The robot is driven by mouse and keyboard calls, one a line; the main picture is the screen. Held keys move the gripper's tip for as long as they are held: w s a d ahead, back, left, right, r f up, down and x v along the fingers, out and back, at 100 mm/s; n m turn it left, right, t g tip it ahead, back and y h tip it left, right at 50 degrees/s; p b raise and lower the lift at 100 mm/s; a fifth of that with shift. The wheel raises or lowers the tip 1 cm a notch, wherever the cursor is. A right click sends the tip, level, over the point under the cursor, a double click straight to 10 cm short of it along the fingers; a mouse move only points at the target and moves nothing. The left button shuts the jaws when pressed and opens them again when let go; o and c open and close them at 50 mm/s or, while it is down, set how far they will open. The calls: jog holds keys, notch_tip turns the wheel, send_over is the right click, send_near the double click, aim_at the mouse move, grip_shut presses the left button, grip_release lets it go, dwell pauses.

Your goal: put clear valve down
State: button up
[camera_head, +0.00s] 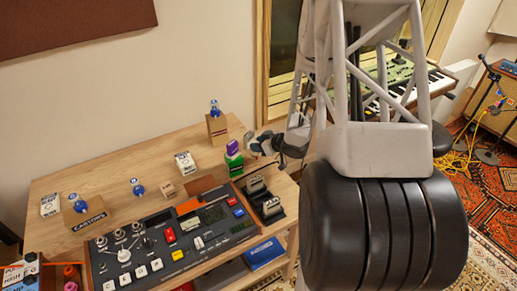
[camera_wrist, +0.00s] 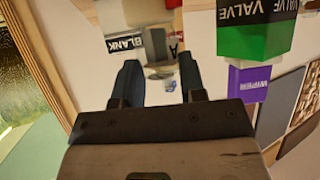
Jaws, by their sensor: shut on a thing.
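My gripper (camera_wrist: 158,72) points over the wooden table in the wrist view, its two dark fingers a small gap apart. It is shut on a small see-through thing with a bluish glint, which I take for the clear valve (camera_wrist: 170,85). Its outline is hard to make out against the pale background. In the head view my gripper (camera_head: 277,147) is by the table's back right edge, right of the stacked purple box (camera_head: 232,147) and green box (camera_head: 235,160). The valve cannot be made out there.
Bluish glass bulbs stand on a cardboard box (camera_head: 217,127), the tabletop (camera_head: 137,188) and a CAPSTANS box (camera_head: 85,219). Small white boxes (camera_head: 185,162) stand among them. A control panel (camera_head: 160,245) fills the front. Bare wood (camera_head: 110,172) shows between. A window frame (camera_wrist: 40,60) is close at left.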

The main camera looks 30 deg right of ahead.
jog(key=shift+f, duration=1.05)
jog(key=shift+f, duration=0.15)
jog(key=o, duration=0.9)
jog(key=shift+o, duration=0.2)
jog(key=shift+s+r, duration=0.1)
jog(key=shift+r, duration=0.1)
jog(key=v, duration=1.2)
